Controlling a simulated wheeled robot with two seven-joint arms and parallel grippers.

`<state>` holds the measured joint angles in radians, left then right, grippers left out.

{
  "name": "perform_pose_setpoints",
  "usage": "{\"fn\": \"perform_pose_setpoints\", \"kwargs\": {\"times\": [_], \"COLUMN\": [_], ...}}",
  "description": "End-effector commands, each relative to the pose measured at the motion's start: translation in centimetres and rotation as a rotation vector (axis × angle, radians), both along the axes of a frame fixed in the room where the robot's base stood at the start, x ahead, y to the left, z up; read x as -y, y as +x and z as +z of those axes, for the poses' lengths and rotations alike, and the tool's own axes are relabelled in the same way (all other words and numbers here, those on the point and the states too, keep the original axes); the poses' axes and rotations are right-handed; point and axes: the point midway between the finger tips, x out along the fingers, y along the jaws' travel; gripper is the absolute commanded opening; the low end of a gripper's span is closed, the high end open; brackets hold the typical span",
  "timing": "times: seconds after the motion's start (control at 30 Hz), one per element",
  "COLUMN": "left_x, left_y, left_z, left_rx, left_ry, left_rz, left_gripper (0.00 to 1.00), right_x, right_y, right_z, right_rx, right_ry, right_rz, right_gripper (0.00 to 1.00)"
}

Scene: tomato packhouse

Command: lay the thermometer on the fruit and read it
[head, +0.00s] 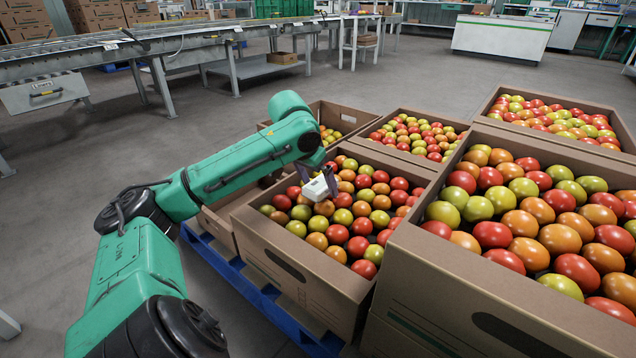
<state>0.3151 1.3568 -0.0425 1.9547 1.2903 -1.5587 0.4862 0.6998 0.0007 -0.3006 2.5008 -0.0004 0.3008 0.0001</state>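The thermometer, a small white block (315,188), is at my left gripper (318,176), between its dark fingers. The gripper points down over the left part of an open cardboard box (300,285) of red, orange and green tomatoes (358,228). The thermometer is just over or on the top fruit; I cannot tell whether it touches. No display or reading can be made out on it. My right gripper is not in view.
More tomato boxes stand close by: a large one (455,285) at right and others (412,166) behind. A blue pallet (255,290) lies under the boxes. A roller conveyor (150,45) runs at back left. Grey floor is clear at left.

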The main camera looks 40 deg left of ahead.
Motion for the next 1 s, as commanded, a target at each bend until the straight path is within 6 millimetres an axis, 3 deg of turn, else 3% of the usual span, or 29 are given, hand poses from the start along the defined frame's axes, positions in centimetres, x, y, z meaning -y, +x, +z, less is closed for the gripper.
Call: {"fn": "perform_pose_setpoints", "kwargs": {"times": [0.27,0.37,0.6,0.7,1.0], "left_x": [0.0,0.1,0.4,0.5,0.5], "left_y": [-0.3,-0.9,-3.4,-4.1,-4.6], "left_z": [1.0,2.8,9.3,10.8,11.3], "left_rx": [-0.001,0.0,0.002,0.001,0.0], "left_ry": [0.0,0.002,-0.003,-0.001,0.0], "left_rz": [0.0,0.0,-0.001,-0.002,0.0], "left_gripper": [0.97,0.97,0.97,0.97,0.97], "right_x": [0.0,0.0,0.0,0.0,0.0], "right_y": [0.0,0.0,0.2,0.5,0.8], "right_z": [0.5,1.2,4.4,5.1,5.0], "right_rx": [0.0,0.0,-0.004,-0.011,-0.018], "right_ry": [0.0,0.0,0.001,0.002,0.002], "right_rz": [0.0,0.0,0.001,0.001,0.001], "right_gripper": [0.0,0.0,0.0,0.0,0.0]}}
